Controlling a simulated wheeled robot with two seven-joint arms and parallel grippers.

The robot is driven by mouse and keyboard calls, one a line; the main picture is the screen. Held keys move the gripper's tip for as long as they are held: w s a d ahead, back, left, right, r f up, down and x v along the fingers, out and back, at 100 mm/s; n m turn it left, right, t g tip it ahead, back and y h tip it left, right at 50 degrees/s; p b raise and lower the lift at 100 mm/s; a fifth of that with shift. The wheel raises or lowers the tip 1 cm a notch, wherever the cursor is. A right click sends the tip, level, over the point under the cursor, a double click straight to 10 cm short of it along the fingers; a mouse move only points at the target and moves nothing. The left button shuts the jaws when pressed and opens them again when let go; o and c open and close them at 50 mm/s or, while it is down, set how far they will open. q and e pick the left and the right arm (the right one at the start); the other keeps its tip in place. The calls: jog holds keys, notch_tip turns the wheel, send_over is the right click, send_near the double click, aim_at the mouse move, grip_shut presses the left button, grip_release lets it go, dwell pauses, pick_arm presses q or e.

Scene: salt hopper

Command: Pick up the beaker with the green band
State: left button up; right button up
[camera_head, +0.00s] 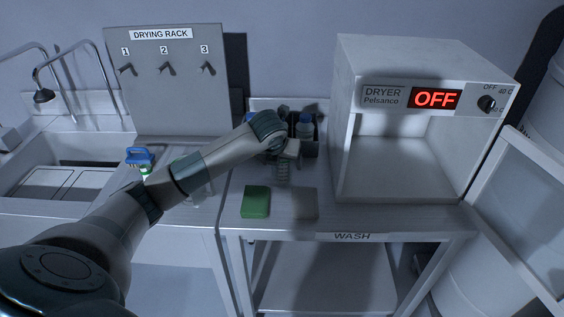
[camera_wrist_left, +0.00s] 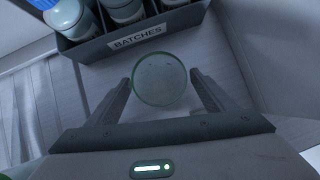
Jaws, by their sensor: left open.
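A round glass beaker (camera_wrist_left: 160,80) with a greenish rim shows from above in the left wrist view. It stands on the light counter in front of a dark box. My left gripper (camera_wrist_left: 158,95) is open, with one finger on each side of the beaker; I cannot tell whether either touches it. In the head view my left gripper (camera_head: 284,168) reaches down over the counter beside the dryer, and the arm hides much of the area. A green band cannot be made out clearly on the beaker's side. My right gripper is not in view.
The dark BATCHES box (camera_wrist_left: 137,36) holds several capped bottles behind the beaker. A green sponge (camera_head: 255,202) and a grey pad (camera_head: 304,203) lie in front. The open dryer (camera_head: 425,130) stands right. A blue-handled item (camera_head: 139,156) stands left, near the sink.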

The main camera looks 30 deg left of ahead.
pick_arm(q)
jog(key=shift+x, duration=0.9)
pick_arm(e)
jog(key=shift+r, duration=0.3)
pick_arm(q)
jog(key=shift+c, duration=0.4)
jog(key=c, duration=1.1)
jog(key=shift+r, duration=0.1)
